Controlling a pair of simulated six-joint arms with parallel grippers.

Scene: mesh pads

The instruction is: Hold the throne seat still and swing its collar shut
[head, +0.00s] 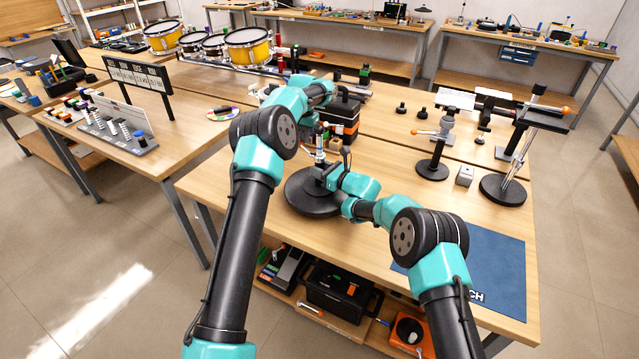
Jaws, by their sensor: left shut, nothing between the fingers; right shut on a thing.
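The throne seat (305,198) looks like a round black disc lying flat on the middle bench, with a silver post (320,148) rising from its middle. The collar seems to be around the post, but it is too small and too covered to tell whether it is open or shut. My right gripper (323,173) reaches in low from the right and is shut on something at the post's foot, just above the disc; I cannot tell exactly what. My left gripper (322,128) is shut and empty, higher up near the post's top, beside a small orange knob.
A black and orange case (345,122) stands close behind the post. Stands with orange knobs (433,168) and a small metal block (465,176) are on the right. A blue mat (490,270) lies at front right. Yellow drums (248,47) stand at the back left.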

